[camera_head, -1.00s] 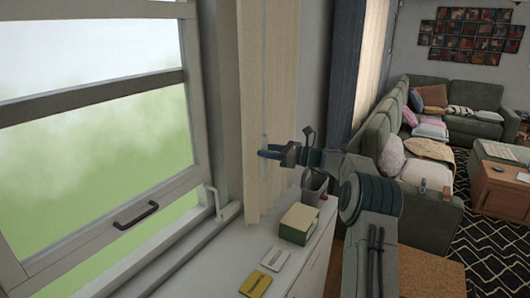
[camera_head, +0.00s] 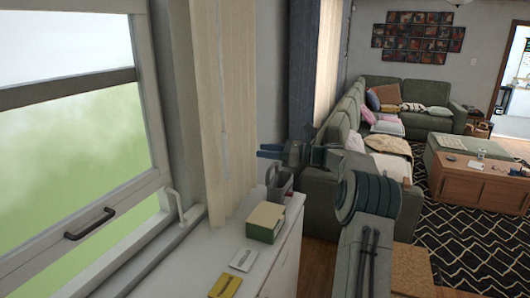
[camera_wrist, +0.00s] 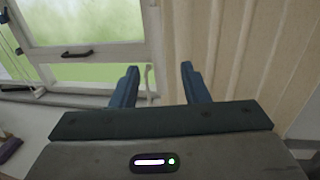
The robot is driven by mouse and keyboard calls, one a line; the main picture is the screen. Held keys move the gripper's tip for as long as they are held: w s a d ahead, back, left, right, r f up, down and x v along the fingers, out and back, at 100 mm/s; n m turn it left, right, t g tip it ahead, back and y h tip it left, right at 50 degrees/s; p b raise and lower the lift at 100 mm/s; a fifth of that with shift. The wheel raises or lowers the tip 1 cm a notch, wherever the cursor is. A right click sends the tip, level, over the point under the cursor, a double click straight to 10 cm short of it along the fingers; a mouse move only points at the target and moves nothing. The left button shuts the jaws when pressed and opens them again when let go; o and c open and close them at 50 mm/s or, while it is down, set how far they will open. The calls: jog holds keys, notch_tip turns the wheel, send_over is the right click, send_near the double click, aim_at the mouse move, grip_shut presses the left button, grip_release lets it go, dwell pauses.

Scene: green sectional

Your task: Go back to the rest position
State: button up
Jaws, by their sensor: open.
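The window and the curtain show beyond the fingers.
The window (camera_head: 75,130) and pale curtain (camera_head: 224,110) are on the left. The white cabinet (camera_head: 205,262) holds a green and cream box (camera_head: 266,221), a grey container (camera_head: 279,182) and small flat items. A green sectional (camera_head: 335,195) and wooden coffee table (camera_head: 470,185) are at right.

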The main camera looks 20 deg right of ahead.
jog(key=s+a+f+n+g+h, duration=0.2)
jog(key=s+a+n+g+h, duration=0.15)
jog(key=s+a+n, duration=0.45)
jog(key=s+a+f+n+g+h, duration=0.2)
jog(key=s+a+n+g+h, duration=0.15)
jog(key=s+a, duration=0.65)
jog(key=s+f+n+h, duration=0.2)
jog(key=s+n, duration=0.2)
jog(key=s, duration=0.4)
jog(key=s+f+n+h+b, duration=0.1)
jog(key=s+f+n+h, duration=0.2)
jog(key=s, duration=0.5)
jog(key=s+f+n+h, duration=0.3)
jog(key=s+n, duration=0.3)
jog(key=s, duration=0.2)
jog(key=shift+s+d+t+b, duration=0.25)
jog(key=shift+d+t+b, duration=0.05)
jog(key=shift+d+t, duration=0.1)
